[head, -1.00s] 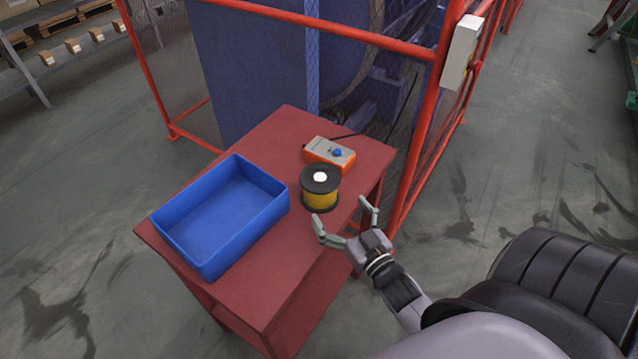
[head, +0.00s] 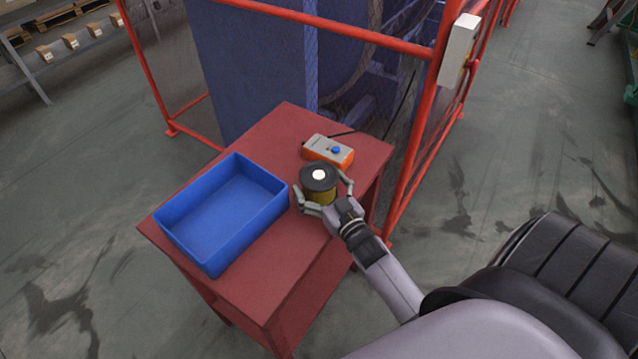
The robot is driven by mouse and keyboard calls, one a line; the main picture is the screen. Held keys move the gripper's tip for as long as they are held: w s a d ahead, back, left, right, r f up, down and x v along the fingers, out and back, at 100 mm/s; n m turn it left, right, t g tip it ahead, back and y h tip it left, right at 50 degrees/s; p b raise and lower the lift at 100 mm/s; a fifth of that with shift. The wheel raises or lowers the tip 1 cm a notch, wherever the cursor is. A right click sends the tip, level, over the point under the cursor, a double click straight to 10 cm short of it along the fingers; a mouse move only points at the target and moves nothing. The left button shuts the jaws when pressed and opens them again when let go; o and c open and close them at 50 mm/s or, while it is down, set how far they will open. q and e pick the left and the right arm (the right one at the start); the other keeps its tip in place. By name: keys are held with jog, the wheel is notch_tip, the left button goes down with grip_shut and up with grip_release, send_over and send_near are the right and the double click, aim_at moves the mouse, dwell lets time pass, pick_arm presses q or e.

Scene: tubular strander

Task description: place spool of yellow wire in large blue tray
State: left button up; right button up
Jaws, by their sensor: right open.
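The spool of yellow wire (head: 319,181) stands upright on the red table, with black flanges and a white centre on top. My right gripper (head: 322,193) is open, with one finger on each side of the spool. Whether the fingers touch it I cannot tell. The palm hides part of the spool's lower front. The large blue tray (head: 268,229) is on the table to the left of the spool and looks empty. My left gripper is not in view.
The red table (head: 290,275) has bare room in front of the spool and tray. A red-framed mesh fence (head: 425,130) stands behind and right of the table.

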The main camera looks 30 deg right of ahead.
jog(key=shift+c, duration=0.5)
jog(key=c, duration=1.6)
jog(key=shift+r, duration=0.15)
jog(key=shift+c, duration=1.3)
